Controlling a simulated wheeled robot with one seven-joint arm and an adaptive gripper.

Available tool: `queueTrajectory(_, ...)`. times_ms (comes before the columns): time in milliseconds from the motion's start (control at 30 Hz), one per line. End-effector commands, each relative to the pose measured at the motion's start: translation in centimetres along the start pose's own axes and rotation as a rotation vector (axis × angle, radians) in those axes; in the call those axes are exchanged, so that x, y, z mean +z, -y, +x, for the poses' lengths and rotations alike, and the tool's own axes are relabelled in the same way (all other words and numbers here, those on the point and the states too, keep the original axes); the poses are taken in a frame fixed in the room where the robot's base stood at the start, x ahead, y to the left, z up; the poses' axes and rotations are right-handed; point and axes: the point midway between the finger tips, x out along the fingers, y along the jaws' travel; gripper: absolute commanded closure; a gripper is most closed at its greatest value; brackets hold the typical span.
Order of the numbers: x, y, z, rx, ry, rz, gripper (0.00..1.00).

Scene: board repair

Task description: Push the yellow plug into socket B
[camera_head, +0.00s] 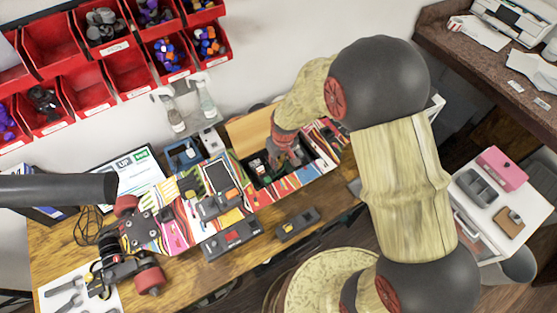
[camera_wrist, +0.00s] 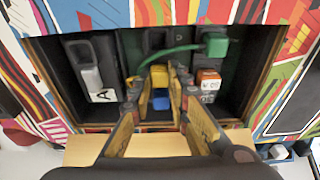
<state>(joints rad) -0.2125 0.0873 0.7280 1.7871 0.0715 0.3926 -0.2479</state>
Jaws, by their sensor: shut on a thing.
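In the wrist view my gripper (camera_wrist: 161,82) reaches into a dark recessed compartment in the board. Its fingers are closed on the yellow plug (camera_wrist: 160,75), whose top shows between the tips. A blue part (camera_wrist: 161,98) lies just below the plug in the picture. I cannot tell how deep the plug sits or whether it touches a socket. A label "A" (camera_wrist: 103,95) shows at the left; no letter B is readable. In the head view my gripper (camera_head: 287,160) is over the compartment, and the plug is not distinguishable there.
A green plug (camera_wrist: 215,46) with a curved green cable sits at the upper right, its cable passing close to my fingertips. An orange block (camera_wrist: 208,79) is right of them, a grey module (camera_wrist: 90,72) left. The painted board (camera_head: 170,218) lies on the wooden bench (camera_head: 70,258).

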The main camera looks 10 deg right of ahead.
Motion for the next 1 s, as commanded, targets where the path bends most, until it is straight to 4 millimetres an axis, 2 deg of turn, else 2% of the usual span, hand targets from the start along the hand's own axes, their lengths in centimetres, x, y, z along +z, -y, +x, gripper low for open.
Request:
queueTrajectory(100, 0.04, 0.00, 0.01, 0.000, 0.001, 0.000, 1.00)
queueTrajectory(133, 0.04, 0.01, 0.01, 0.000, 0.001, 0.000, 0.81)
queueTrajectory(467, 0.01, 0.00, -0.01, 0.000, 0.000, 0.000, 0.62)
queueTrajectory(700, 0.01, 0.00, -0.02, 0.000, 0.000, 0.000, 0.61)
queueTrajectory(867, 0.01, 0.00, -0.02, 0.000, 0.000, 0.000, 0.52)
queueTrajectory(1000, 0.01, 0.00, -0.02, 0.000, 0.000, 0.000, 0.51)
